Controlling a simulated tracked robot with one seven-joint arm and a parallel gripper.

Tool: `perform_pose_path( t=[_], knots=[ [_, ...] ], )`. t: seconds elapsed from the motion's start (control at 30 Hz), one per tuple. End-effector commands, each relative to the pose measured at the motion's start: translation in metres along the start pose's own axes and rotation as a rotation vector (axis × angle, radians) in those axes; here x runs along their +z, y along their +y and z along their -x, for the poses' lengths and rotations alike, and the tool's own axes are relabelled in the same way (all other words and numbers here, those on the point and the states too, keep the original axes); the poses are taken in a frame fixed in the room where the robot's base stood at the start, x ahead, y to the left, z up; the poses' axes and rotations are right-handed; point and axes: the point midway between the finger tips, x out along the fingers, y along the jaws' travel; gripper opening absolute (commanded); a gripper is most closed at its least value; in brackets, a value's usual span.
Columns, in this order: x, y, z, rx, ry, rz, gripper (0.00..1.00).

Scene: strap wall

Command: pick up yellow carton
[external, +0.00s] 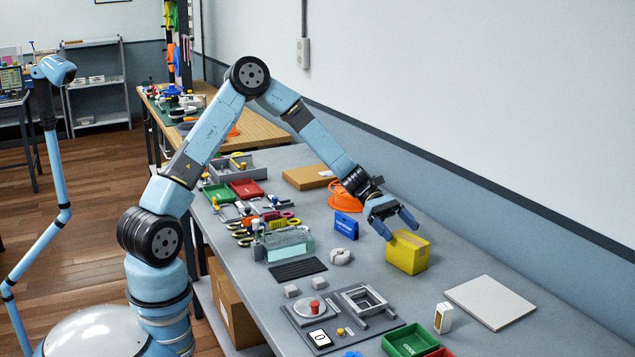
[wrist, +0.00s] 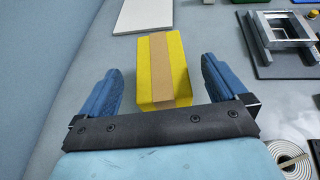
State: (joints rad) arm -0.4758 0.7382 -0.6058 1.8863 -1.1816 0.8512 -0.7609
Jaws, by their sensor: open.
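The yellow carton (external: 408,253) stands on the grey bench near the wall, in the right half of the external view. In the wrist view the yellow carton (wrist: 165,70) shows a tan tape strip down its middle. My gripper (external: 401,227) is at the carton's upper left in the external view. In the wrist view my gripper (wrist: 158,82) is open, with one blue finger to each side of the carton and visible gaps between. Nothing is held. The near end of the carton is partly hidden by my gripper's black bar.
A white panel (external: 490,302) lies right of the carton. A blue box (external: 346,225), a white ring (external: 340,257) and an orange coil (external: 346,197) are to its left. A grey fixture (external: 361,300) is in front. Bare bench (external: 450,262) surrounds the carton.

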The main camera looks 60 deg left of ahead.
Motion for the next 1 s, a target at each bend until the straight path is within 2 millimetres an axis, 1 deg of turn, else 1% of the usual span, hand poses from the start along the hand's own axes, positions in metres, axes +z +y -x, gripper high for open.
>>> perform_pose_path(
  t=[0.17, 0.3, 0.4, 0.67, 1.0],
  knots=[
    [-0.002, -0.001, -0.018, -0.003, -0.002, 0.001, 0.99],
    [-0.004, 0.000, -0.038, -0.003, -0.002, 0.001, 0.99],
    [-0.003, 0.000, -0.047, -0.002, 0.000, 0.000, 0.99],
    [-0.003, 0.001, -0.050, 0.000, 0.000, 0.000, 0.98],
    [-0.003, 0.001, -0.050, 0.000, 0.000, 0.000, 0.65]
  ],
)
